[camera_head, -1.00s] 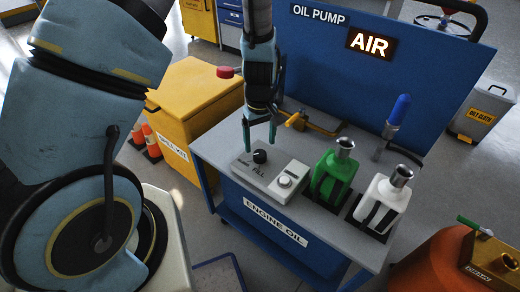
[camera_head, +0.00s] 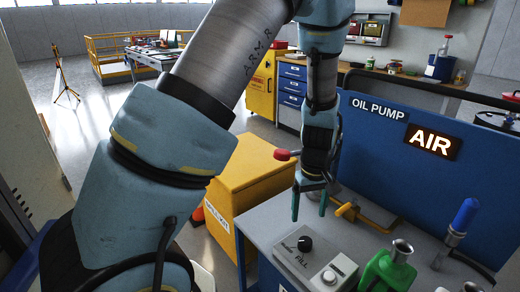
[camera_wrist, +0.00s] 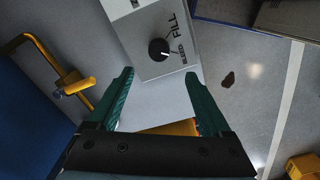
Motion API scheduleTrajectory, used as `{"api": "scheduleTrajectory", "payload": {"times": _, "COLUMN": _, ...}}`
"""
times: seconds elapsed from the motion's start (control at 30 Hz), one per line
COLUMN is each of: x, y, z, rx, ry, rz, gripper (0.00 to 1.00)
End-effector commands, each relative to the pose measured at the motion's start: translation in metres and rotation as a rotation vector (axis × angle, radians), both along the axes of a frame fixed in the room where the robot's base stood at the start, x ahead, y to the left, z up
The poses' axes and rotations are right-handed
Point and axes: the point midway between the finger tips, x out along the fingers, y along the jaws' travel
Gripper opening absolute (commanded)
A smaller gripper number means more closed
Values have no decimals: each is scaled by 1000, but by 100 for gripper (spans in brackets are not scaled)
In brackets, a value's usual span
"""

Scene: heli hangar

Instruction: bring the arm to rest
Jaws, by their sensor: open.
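My gripper (camera_head: 309,201) hangs pointing down over the left part of the grey cart top, its green fingers apart with nothing between them. In the wrist view my gripper (camera_wrist: 160,100) is also open and empty. The grey control box (camera_head: 323,262) with a black FILL knob (camera_head: 305,243) lies below and in front of it. In the wrist view the knob (camera_wrist: 159,49) shows just beyond the fingertips, apart from them.
A yellow valve handle (camera_head: 345,210) is close to the right of the fingers. The blue OIL PUMP panel (camera_head: 400,160) stands behind. A green bottle (camera_head: 388,272) is at the right front. A yellow bin (camera_head: 250,185) stands left of the cart. Open floor lies further left.

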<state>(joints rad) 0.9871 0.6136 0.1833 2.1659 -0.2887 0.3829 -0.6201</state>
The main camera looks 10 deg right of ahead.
Motion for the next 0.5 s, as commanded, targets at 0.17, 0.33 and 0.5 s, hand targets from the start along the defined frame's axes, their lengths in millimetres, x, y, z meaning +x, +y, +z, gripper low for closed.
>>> {"api": "scheduleTrajectory", "payload": {"times": 0.17, "x": 23, "y": 44, "z": 32, "rx": -26, "ry": -7, "rz": -2, "gripper": 83}}
{"api": "scheduleTrajectory", "payload": {"times": 0.33, "x": 42, "y": 122, "z": 79, "rx": -52, "ry": -37, "rz": -35, "gripper": 83}}
{"api": "scheduleTrajectory", "payload": {"times": 0.5, "x": 40, "y": 199, "z": 117, "rx": -52, "ry": -84, "rz": -82, "gripper": 83}}
